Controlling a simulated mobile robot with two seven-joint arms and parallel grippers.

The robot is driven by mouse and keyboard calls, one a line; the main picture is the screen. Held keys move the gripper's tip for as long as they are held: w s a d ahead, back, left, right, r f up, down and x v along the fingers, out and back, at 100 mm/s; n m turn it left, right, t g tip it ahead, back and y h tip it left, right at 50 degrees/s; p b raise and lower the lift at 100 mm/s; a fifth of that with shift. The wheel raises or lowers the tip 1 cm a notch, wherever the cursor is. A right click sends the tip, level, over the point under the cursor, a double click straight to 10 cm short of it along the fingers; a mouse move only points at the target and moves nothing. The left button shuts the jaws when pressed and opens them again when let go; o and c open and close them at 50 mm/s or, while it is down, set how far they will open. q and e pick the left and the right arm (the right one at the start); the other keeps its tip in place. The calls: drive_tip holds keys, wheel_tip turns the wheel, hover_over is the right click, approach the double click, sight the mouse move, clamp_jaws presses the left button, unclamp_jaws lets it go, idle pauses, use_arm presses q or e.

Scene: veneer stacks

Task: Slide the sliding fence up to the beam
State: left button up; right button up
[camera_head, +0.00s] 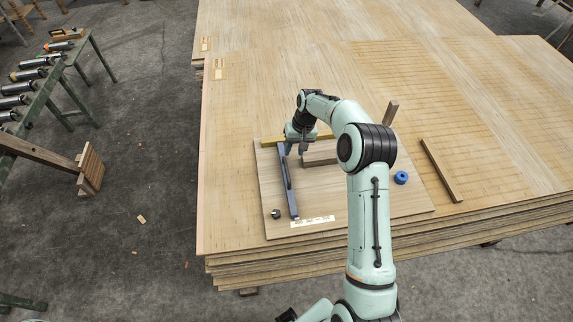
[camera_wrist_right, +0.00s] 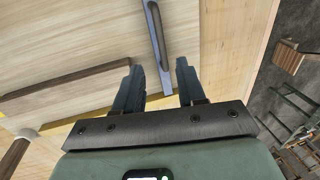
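The sliding fence (camera_head: 289,188) is a long blue-grey bar with a raised dark rail, lying front to back on a light board. The beam (camera_head: 318,158) is a brown wooden bar lying crosswise to the right of the fence. In the right wrist view the beam (camera_wrist_right: 66,80) ends short of the fence (camera_wrist_right: 155,32), with a strip of bare board between. My right gripper (camera_head: 295,152) is low at the fence's far end. In the wrist view its fingers (camera_wrist_right: 158,84) are open, one on each side of the fence, with gaps visible. My left gripper is not in view.
The board (camera_head: 262,190) lies on a wide veneer stack (camera_head: 228,150). A yellow strip (camera_head: 270,141) runs along the board's back. A blue ring (camera_head: 401,178), a small dark part (camera_head: 276,214) and a ruler-like white strip (camera_head: 312,222) lie on it. A wooden bar (camera_head: 440,170) is further right.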

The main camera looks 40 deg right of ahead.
sight(287, 170)
drive_tip(key=f, duration=0.3)
drive_tip(key=a+f, duration=0.1)
drive_tip(key=f, duration=0.3)
drive_tip(key=w+a+f, duration=0.1)
drive_tip(key=f, duration=0.2)
drive_tip(key=shift+w+f, duration=0.1)
drive_tip(key=shift+f, duration=0.05)
drive_tip(key=shift+d, duration=0.15)
clamp_jaws()
